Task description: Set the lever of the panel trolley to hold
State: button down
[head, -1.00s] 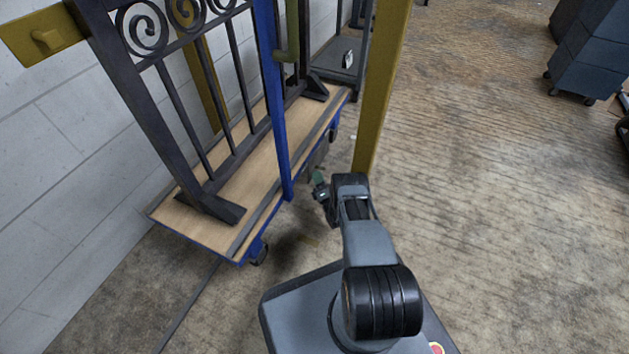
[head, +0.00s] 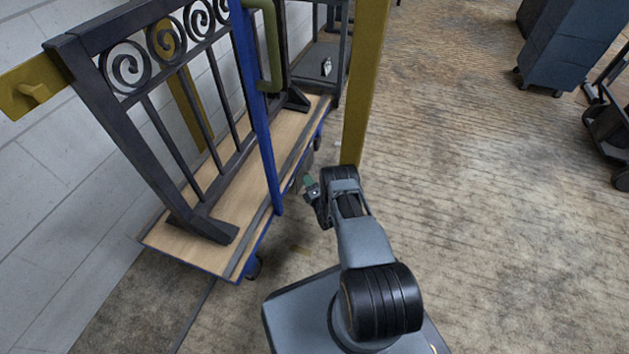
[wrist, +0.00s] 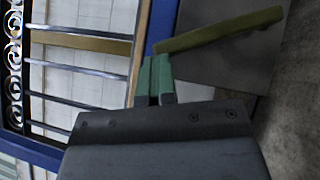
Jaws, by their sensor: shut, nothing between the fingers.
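The panel trolley has a wooden deck (head: 160,235) with blue edges and a blue upright (head: 257,120), and carries a dark scroll gate (head: 118,105). An olive U-shaped handle (head: 272,50) sits at the upper part of the blue upright. My gripper (head: 309,183), with green fingertips, is low at the deck's right side, near a dark grey plate. In the wrist view my fingers (wrist: 154,80) are together and empty. An olive bar (wrist: 225,28) lies just beyond them, beside a grey plate (wrist: 230,60); contact is unclear. I cannot tell whether this bar is the lever, nor its setting.
A yellow post (head: 362,90) stands just beyond my arm. A yellow bracket (head: 35,88) is at the white block wall. A grey shelf cart (head: 322,55) is behind the trolley. A blue-grey cabinet (head: 565,50) stands far right.

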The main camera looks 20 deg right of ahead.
jog(key=shift+w+a, duration=0.1)
jog(key=shift+a, duration=0.25)
jog(key=a+f+p+v, duration=0.2)
jog(key=v, duration=1.1)
jog(key=shift+w, duration=0.2)
jog(key=shift+f, duration=0.1)
